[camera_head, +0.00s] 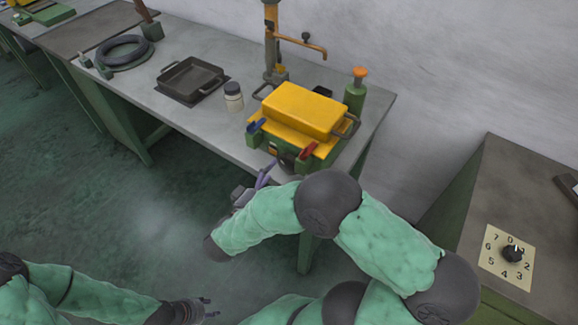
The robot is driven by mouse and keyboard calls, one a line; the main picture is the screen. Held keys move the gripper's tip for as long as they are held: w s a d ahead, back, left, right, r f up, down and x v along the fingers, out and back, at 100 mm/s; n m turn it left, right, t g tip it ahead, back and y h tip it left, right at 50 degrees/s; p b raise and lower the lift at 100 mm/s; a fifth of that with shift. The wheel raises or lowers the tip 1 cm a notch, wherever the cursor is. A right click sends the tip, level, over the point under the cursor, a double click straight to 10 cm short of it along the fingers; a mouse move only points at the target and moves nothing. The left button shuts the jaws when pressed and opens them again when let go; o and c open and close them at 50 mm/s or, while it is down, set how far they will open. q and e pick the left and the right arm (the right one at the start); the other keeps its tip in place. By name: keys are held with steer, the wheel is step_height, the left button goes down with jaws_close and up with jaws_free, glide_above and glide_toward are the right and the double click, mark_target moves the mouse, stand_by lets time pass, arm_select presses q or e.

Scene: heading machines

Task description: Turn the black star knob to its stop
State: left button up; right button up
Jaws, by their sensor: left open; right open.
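A green machine with a yellow top (303,108) stands on the bench. Its front face has a small dark part (283,153) that may be the black star knob; it is too small to make out its shape. A blue lever (257,126) and a red lever (308,150) flank this part. My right gripper (266,174), with purple fingers, is open just in front of and below the machine's front, apart from the dark part as far as I can tell. My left gripper (209,307) is open and empty, low over the floor.
A black pointer knob (512,253) sits on a numbered dial plate on the right bench (517,195). A black tray (192,80), a white jar with a dark lid (233,97) and a green bottle (355,94) stand on the main bench. An orange-armed stand (272,40) rises behind.

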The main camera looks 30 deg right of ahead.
mark_target(287, 168)
steer(key=b+x, duration=0.1)
steer(key=x, duration=0.3)
steer(key=shift+d+f, duration=0.15)
steer(key=shift+w+d+b, duration=0.35)
steer(key=shift+w+d, duration=0.05)
steer(key=shift+d, duration=0.25)
steer(key=c, duration=1.2)
